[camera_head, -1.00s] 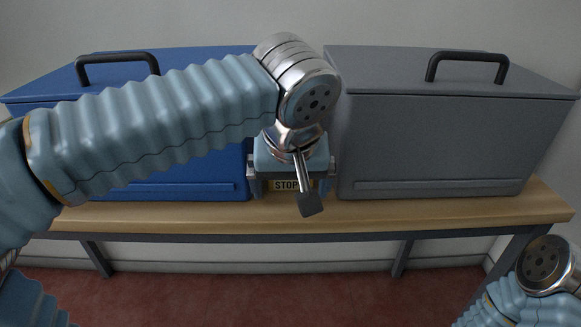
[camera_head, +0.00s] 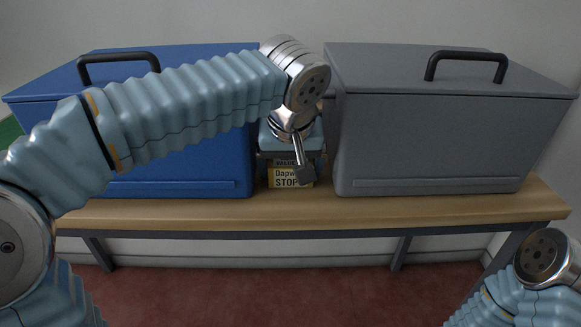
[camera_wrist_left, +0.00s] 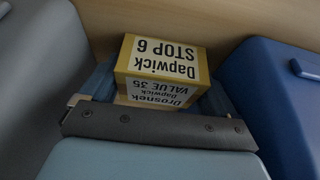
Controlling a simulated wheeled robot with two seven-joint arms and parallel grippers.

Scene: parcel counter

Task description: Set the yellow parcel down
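The yellow parcel (camera_head: 291,178) sits on the wooden counter in the gap between the blue and grey boxes. Its "Dapwick STOP" label faces me, and a "VALUE" label shows on its top. In the left wrist view the parcel (camera_wrist_left: 165,60) shows both labels upside down. My left gripper (camera_head: 290,155) is just above and behind the parcel's front face, partly hidden by my wrist. My right gripper is out of view; only part of my right arm shows at the lower right.
A blue lidded box (camera_head: 200,165) stands to the left and a grey lidded box (camera_head: 430,140) to the right, both close to the gripper. The wooden counter (camera_head: 400,210) has a narrow bare strip along its front.

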